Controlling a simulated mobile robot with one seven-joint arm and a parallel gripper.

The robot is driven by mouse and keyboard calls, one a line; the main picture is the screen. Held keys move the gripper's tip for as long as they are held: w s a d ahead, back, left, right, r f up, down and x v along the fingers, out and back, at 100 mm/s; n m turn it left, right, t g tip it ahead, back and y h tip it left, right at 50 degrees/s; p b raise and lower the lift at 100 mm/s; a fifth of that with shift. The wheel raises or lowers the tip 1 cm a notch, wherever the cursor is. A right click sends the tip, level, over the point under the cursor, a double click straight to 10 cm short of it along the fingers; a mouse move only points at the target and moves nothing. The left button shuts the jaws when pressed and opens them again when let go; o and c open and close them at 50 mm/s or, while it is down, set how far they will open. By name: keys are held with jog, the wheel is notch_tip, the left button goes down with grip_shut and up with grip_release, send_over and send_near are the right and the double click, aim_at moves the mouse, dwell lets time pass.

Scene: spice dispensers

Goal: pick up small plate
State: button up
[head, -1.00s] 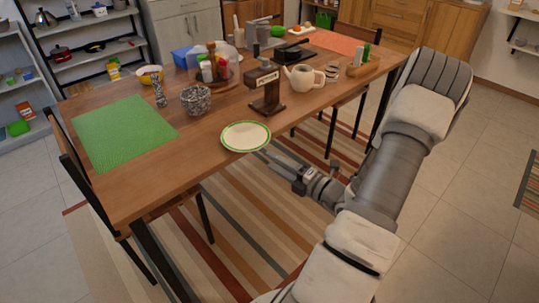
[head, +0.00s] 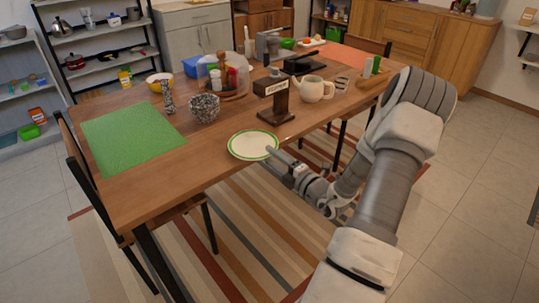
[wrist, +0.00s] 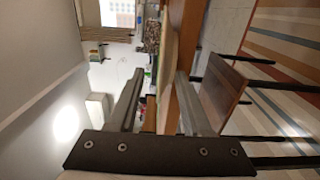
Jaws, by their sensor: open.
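The small plate (head: 253,145) is white with a green rim band. It lies at the near edge of the wooden table and seems to overhang it slightly. My gripper (head: 272,154) is at the plate's near right rim. In the wrist view my gripper (wrist: 158,80) is open, with one finger on each side of a pale, edge-on strip that looks like the plate (wrist: 167,72). Whether either finger touches the plate cannot be told.
The wooden table (head: 220,150) holds a dark stand (head: 277,105) behind the plate. A beige teapot (head: 315,88) stands to the right, a speckled bowl (head: 205,108) to the left. A green placemat (head: 130,135) lies at the left. A chair (head: 185,208) is below the left edge.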

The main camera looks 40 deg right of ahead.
jog(key=shift+w, duration=0.4)
grip_shut()
jog(key=shift+r, duration=0.1)
dwell(1.2)
notch_tip(320, 180, up, 2)
jog(key=p, duration=0.2)
jog(key=shift+r+p, duration=0.15)
jog(key=shift+p, duration=0.25)
